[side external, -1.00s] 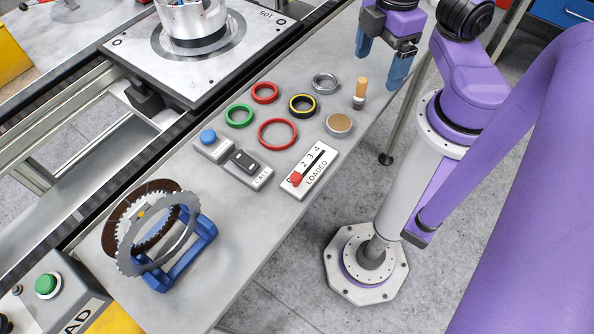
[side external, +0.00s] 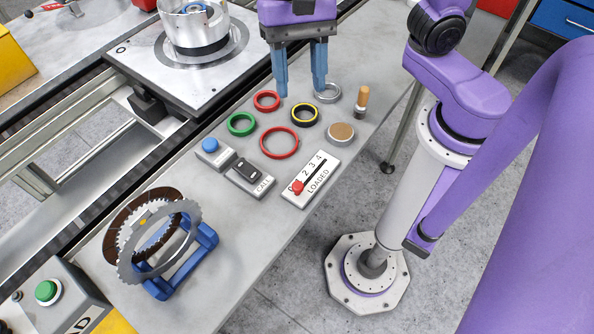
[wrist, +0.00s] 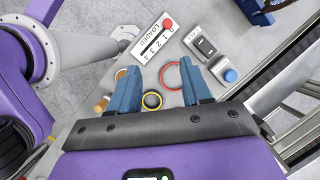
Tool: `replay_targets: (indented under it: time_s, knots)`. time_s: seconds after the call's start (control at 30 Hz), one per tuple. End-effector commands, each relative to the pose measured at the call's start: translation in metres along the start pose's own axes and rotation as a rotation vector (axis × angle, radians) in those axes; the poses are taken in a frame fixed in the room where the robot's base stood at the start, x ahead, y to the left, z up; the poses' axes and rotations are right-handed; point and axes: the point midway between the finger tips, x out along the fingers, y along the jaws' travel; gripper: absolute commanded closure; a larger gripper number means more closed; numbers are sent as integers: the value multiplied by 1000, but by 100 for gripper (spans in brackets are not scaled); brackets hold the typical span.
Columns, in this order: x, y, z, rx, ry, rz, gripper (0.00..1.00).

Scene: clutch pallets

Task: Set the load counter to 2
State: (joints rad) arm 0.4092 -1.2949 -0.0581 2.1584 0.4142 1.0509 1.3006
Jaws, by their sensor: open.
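The load counter is a white plate (side external: 319,183) marked LOADED, with a slot and the digits 0 to 4. Its red knob (side external: 297,187) sits at the 0 end of the slot. In the wrist view the plate (wrist: 152,48) lies beyond my fingertips, with the knob (wrist: 168,23) at its far end beside the 0. My gripper (side external: 301,88) is open and empty, pointing down above the rings, on the far side of the counter. In the wrist view my gripper (wrist: 162,78) shows its two blue fingers spread apart.
Red rings (side external: 294,145), a green ring (side external: 232,130), a yellow-black ring (side external: 304,124) and a wooden-handled tool (side external: 362,98) lie near the counter. A CALL switch box (side external: 255,184) and a blue button (side external: 211,145) are beside it. A blue stand (side external: 205,238) holds toothed discs.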

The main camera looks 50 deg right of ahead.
Motion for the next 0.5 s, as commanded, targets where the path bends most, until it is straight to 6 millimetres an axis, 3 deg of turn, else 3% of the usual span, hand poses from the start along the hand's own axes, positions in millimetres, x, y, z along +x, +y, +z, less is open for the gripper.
replay_targets:
  time_s: [0.1, 0.27, 0.5]
  knots:
    - [-2, -12, 2, 120, -26, -9, 52]
    - [3, -16, 4, 165, -37, -8, 52]
    - [38, -15, 4, 162, -35, -3, 52]
